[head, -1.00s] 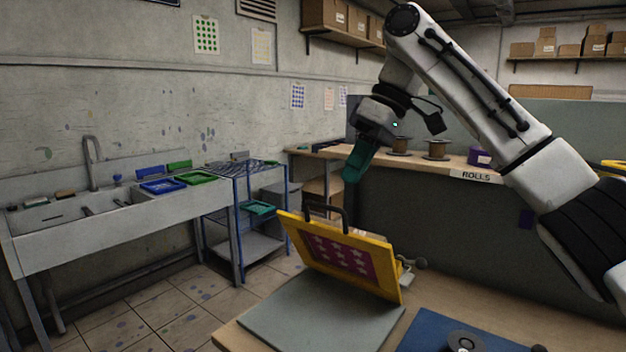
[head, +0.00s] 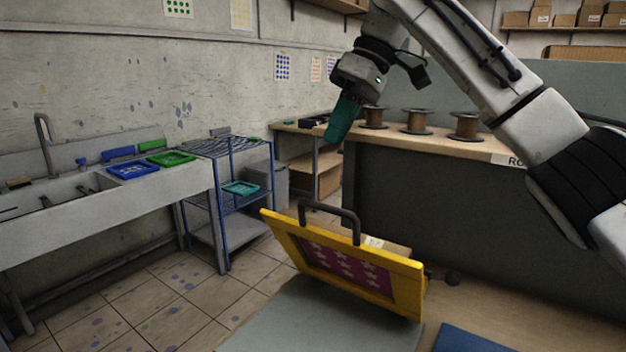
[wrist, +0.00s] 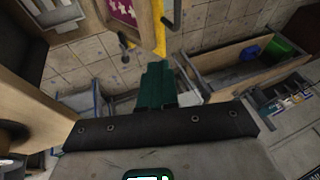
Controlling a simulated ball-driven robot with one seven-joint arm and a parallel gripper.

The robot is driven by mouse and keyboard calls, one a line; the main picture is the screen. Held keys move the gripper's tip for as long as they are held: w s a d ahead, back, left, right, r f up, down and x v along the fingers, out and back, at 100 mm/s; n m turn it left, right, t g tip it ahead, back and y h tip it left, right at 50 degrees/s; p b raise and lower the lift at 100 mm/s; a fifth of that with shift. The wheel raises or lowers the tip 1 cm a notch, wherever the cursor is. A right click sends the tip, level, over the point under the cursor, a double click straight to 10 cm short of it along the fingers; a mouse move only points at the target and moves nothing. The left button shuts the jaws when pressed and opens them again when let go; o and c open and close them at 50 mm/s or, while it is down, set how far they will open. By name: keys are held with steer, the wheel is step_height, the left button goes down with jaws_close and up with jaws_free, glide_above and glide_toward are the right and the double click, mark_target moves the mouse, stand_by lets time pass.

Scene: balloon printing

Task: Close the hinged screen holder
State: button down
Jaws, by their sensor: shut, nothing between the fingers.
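The hinged screen holder has a yellow frame (head: 282,231) around a magenta screen with white stars (head: 345,263). It stands tilted open above a grey base board (head: 300,318). A dark handle (head: 345,217) rises from its upper edge. My gripper (head: 337,132) is shut and empty, its teal fingers pointing down, in the air above the handle and apart from it. In the wrist view the teal fingers (wrist: 156,82) are together, and part of the yellow frame (wrist: 158,28) and the magenta screen (wrist: 122,10) show beyond them.
A blue mat (head: 470,342) lies on the wooden table right of the board. A counter with several spools (head: 417,121) stands behind. A blue wire rack (head: 232,147) and a sink (head: 60,190) are at the left. Open floor (head: 150,300) lies left of the table.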

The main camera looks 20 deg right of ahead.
mark_target(302, 200)
steer(key=shift+s+a+f+b, duration=0.15)
steer(key=shift+s+a+f, duration=0.1)
steer(key=shift+a+f, duration=0.75)
steer(key=shift+s+a+f+b, duration=0.1)
steer(key=shift+s+a+f, duration=0.35)
steer(key=shift+f, duration=1)
steer(key=shift+s+a+f+b, duration=0.1)
steer(key=shift+a+f+b, duration=0.05)
steer(key=shift+a+f, duration=0.95)
steer(key=shift+d+f, duration=0.1)
steer(key=shift+d, duration=0.05)
